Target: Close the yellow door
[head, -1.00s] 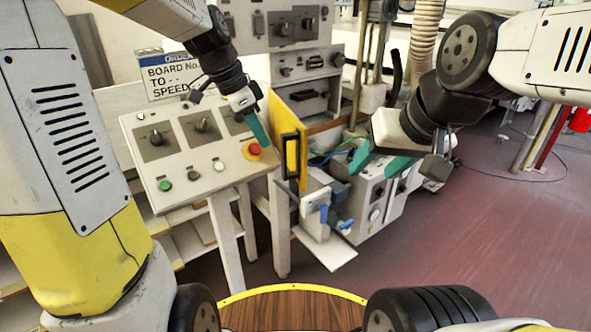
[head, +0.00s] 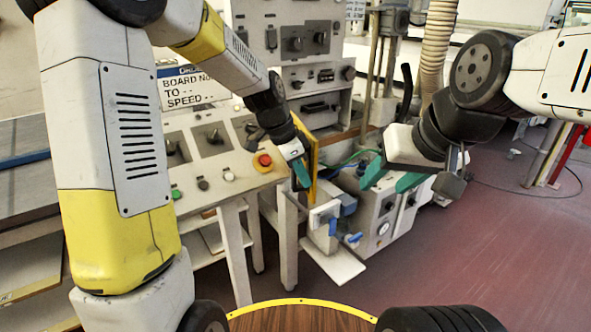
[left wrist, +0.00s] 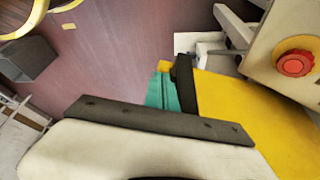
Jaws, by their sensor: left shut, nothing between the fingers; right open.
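The yellow door (head: 312,158) stands ajar at the front of the grey machine, mostly hidden behind my left gripper in the head view. In the left wrist view the door (left wrist: 235,105) is a broad yellow panel with a black handle (left wrist: 183,85). My left gripper (head: 301,174) is shut and empty, its teal fingers at the door's face. In the left wrist view its teal fingertips (left wrist: 160,93) are beside the handle; I cannot tell whether they touch it. My right gripper (head: 390,180) is open and empty, to the right of the door.
A sloped control panel (head: 205,165) with a red button (head: 263,162) is left of the door. A grey box (head: 375,215) with blue clamps and a white shelf (head: 338,262) are below and right of it. The reddish floor (head: 480,260) is clear at right.

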